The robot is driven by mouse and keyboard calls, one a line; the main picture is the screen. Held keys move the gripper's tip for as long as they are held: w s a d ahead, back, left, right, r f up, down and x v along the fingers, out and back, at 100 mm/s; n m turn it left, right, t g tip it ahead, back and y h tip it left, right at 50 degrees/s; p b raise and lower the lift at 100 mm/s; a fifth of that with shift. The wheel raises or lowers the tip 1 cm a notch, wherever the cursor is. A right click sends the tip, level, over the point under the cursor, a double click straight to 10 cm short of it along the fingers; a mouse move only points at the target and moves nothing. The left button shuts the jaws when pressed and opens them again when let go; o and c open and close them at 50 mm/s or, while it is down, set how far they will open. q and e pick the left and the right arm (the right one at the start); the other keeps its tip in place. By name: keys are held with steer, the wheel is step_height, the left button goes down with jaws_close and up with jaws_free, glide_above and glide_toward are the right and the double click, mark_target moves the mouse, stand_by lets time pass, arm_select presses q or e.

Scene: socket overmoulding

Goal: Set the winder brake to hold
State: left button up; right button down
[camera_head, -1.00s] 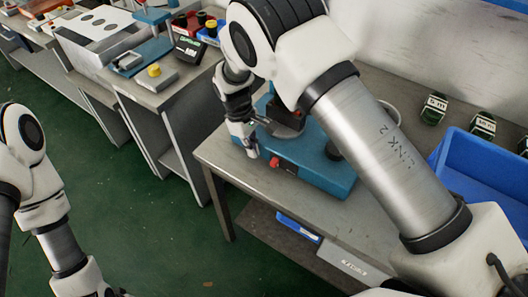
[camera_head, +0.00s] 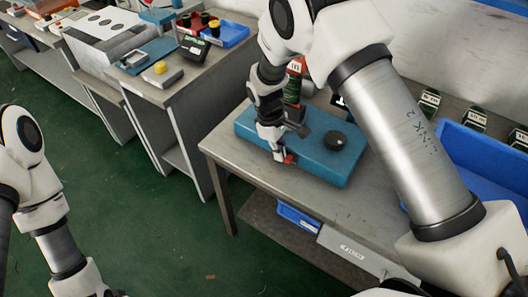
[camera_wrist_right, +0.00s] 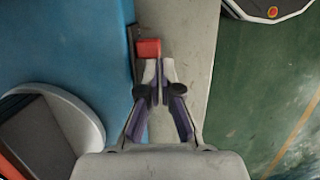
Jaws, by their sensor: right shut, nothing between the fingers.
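The winder's blue base (camera_head: 318,165) sits on the near bench, with a black round knob (camera_head: 335,140) on top. A small red block (camera_head: 290,159), which looks like the brake lever's end, shows at its front edge. My right gripper (camera_head: 278,158) is shut and empty, pointing down just left of the red block. In the right wrist view, the shut fingertips (camera_wrist_right: 158,64) are right at the lower edge of the red block (camera_wrist_right: 148,48); I cannot tell whether they touch. A dark strip lies along the blue base (camera_wrist_right: 88,45). My left gripper is out of frame.
A blue bin (camera_head: 478,165) and several small green labelled boxes (camera_head: 429,101) stand at the bench's right and back. My right arm hides part of the bench. Another bench with a black display box (camera_head: 194,50) stands left, across a gap of green floor.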

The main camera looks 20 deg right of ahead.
steer(key=shift+w+d+f, duration=0.1)
steer(key=shift+d+f, duration=0.15)
steer(key=shift+f, duration=0.1)
steer(key=v, duration=1.2)
steer(key=shift+w, duration=0.2)
